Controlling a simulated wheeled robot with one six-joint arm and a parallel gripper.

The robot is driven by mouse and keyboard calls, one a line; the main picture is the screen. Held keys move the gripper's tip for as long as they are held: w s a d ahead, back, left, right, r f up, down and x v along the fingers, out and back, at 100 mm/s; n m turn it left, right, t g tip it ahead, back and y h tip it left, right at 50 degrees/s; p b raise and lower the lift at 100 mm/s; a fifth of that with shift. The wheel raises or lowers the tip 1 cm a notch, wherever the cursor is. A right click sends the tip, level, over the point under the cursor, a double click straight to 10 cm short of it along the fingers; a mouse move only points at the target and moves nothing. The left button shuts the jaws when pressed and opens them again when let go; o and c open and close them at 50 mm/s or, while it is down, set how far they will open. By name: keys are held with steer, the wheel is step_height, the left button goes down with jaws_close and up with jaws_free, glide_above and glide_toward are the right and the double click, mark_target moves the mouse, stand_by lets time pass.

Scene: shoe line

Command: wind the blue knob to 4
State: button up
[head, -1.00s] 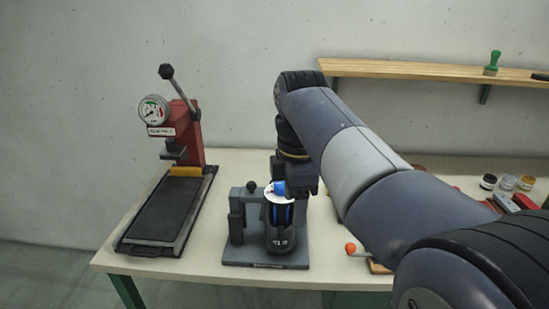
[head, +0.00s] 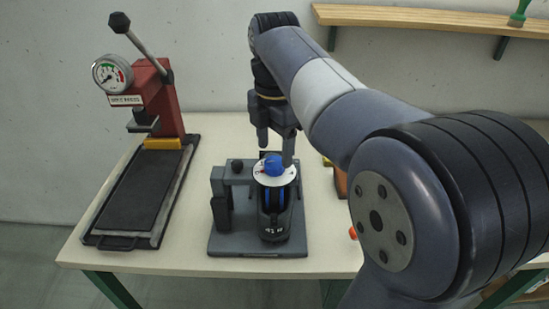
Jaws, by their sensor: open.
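The blue knob (head: 273,165) sits on top of a white dial disc (head: 264,178) with small markings, too small to read. The dial is on a dark grey fixture (head: 222,240) that holds a black shoe-like form (head: 283,219) with blue parts. My gripper (head: 276,150) points down behind and above the knob, fingers apart. One finger hangs to the left of the knob and the other to its right; I cannot tell whether either touches it. The gripper looks empty.
A red press (head: 160,100) with a gauge (head: 112,74), a raised lever and a black tray stands at the left of the table (head: 120,260). A wooden shelf (head: 420,17) with a green-handled tool is on the back wall. My arm hides the table's right side.

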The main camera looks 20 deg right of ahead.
mark_target(275, 161)
steer(key=shift+f, duration=1.55)
steer(key=shift+c, duration=0.2)
steer(key=c, duration=0.9)
steer(key=shift+c, duration=0.2)
